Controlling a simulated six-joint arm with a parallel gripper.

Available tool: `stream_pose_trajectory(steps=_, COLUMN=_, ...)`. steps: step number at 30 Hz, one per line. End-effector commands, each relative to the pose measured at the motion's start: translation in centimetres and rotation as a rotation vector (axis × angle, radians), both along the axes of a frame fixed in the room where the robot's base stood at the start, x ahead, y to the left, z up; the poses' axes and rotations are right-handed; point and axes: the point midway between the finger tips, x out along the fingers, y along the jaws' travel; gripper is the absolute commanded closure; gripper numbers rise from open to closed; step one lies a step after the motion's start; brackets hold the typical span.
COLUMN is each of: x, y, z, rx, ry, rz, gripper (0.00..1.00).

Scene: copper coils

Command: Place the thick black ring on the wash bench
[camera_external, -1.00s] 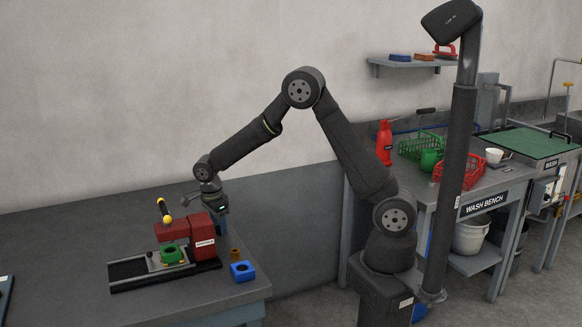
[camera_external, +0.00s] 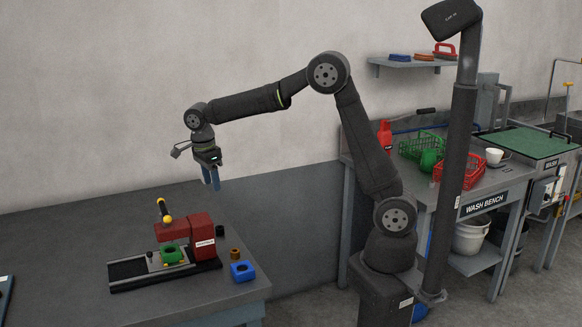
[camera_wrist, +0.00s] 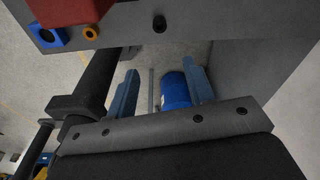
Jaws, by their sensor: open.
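A small black ring (camera_external: 220,230) stands on the grey table just behind the red machine, partly hidden by it. In the wrist view the black ring (camera_wrist: 159,23) is near the top, close to the table's edge. My gripper (camera_external: 211,180) is open and empty, in the air above and slightly left of the ring, fingers pointing down. Its blue fingers (camera_wrist: 160,88) are spread apart in the wrist view. The wash bench (camera_external: 487,188) is at the right, beyond my base.
A red machine (camera_external: 202,238) holds a green ring-shaped part (camera_external: 170,253). A copper-brown ring (camera_external: 235,253) and a blue block (camera_external: 242,271) sit beside it. The bench carries a green basket (camera_external: 421,144), a red basket (camera_external: 464,171) and a white cup (camera_external: 494,156). A blue cylinder (camera_wrist: 174,90) shows below my fingers.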

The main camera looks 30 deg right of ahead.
Motion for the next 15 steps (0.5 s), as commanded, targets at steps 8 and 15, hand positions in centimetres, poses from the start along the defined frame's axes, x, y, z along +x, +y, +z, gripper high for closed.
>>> stream_pose_trajectory(steps=8, x=-0.04, y=0.08, z=0.74, rx=0.000, ry=0.000, rz=0.000, gripper=0.48)
stream_pose_trajectory(steps=15, x=-0.04, y=0.08, z=0.72, rx=0.000, ry=0.000, rz=0.000, gripper=0.48)
